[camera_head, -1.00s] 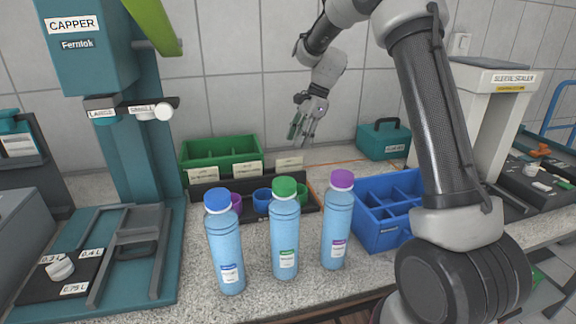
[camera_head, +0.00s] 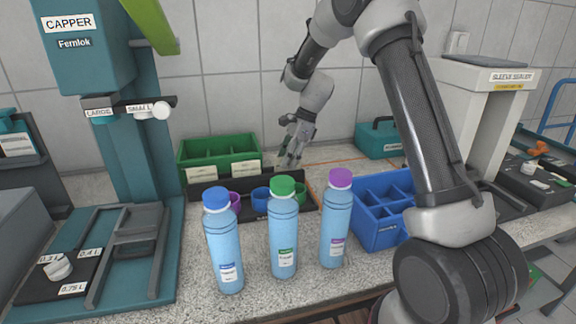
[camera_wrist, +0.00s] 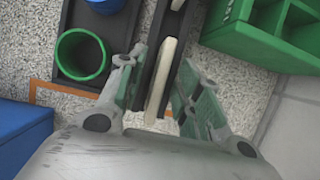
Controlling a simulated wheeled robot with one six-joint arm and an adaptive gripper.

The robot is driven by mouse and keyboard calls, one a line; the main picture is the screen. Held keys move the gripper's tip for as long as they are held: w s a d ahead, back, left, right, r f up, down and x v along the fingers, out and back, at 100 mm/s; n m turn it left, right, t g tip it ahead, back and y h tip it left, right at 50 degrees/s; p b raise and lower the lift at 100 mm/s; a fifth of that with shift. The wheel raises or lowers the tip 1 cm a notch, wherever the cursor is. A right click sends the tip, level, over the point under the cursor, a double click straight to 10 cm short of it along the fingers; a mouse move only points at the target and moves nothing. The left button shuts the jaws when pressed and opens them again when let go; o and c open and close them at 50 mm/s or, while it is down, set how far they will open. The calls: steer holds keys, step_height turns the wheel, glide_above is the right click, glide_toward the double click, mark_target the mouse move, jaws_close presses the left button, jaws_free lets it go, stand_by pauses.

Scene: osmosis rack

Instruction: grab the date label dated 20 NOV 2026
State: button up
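Cream date labels stand in a dark holder (camera_head: 225,184) in front of the green bin; the left label (camera_head: 202,174) and middle label (camera_head: 245,168) show in the head view. The right label is mostly hidden by my gripper (camera_head: 289,158) there. In the wrist view, my gripper (camera_wrist: 163,62) is open, with a label (camera_wrist: 158,85) edge-on between its fingers, nearer the left finger. Contact cannot be told. Another label (camera_wrist: 178,4) lies farther along the holder. The dates are too small or turned away to read.
A green bin (camera_head: 220,146) stands behind the labels. Blue, green and purple rings sit in front. Three blue bottles (camera_head: 225,250) with blue, green and purple caps stand nearer. A blue crate (camera_head: 378,232) is at the right, a teal capper (camera_head: 80,60) at the left.

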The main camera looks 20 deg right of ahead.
stand_by(0.3)
steer(key=shift+f, duration=0.1)
jaws_close()
